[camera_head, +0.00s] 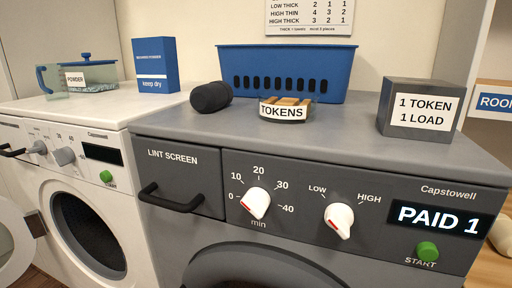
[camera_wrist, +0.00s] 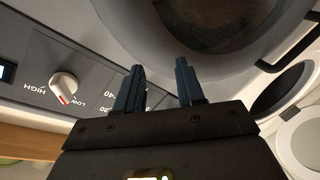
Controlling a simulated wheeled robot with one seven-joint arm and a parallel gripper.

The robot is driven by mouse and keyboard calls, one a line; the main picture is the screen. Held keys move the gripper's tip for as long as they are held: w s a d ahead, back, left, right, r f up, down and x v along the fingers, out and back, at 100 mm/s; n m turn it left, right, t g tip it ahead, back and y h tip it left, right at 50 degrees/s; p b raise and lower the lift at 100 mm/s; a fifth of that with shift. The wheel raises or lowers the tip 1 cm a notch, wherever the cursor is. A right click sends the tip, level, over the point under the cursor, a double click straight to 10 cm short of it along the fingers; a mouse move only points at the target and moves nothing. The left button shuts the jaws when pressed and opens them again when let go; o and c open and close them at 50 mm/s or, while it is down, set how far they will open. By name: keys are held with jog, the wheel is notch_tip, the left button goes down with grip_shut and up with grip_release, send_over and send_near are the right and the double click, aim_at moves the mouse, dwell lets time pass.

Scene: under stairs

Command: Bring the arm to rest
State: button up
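My gripper (camera_wrist: 160,66) shows in the wrist view with its two dark fingers apart and nothing between them. It is in front of the grey dryer's front, near the round door (camera_wrist: 215,30), and the view is turned upside down. The arm and gripper do not show in the head view. The grey dryer (camera_head: 340,157) has a display (camera_head: 437,219) reading "PAID 1", a green start button (camera_head: 427,250), a minutes dial (camera_head: 255,202) and a heat dial (camera_head: 338,220). The heat dial also shows in the wrist view (camera_wrist: 63,86).
On the dryer top are a blue basket (camera_head: 285,62), a dark roll (camera_head: 211,97), a tokens dish (camera_head: 283,112) and a grey sign block (camera_head: 418,108). The lint screen handle (camera_head: 170,204) sticks out. A white washer (camera_head: 70,165) stands left, its door (camera_head: 14,240) swung open.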

jog(key=s+d+f+m+g+y+p, duration=0.1)
jog(key=s+d+f+y, duration=0.1)
jog(key=s+d+f, duration=0.4)
jog(key=s+d+f+m+g+y, duration=0.1)
jog(key=s+d+f+y, duration=0.2)
jog(key=s, duration=0.4)
jog(key=s+d+r+m+h, duration=0.1)
jog(key=s+d+r+m, duration=0.2)
jog(key=s, duration=0.5)
jog(key=s+d+r+m+t+h+p, duration=0.1)
jog(key=s+d+r+m+h, duration=0.1)
jog(key=s+d+r, duration=0.3)
jog(key=s+d+m, duration=0.1)
jog(key=s+d, duration=0.1)
jog(key=shift+s+d+r+m, duration=0.15)
jog(key=shift+s+d+m, duration=0.15)
jog(key=shift+s+m, duration=0.1)
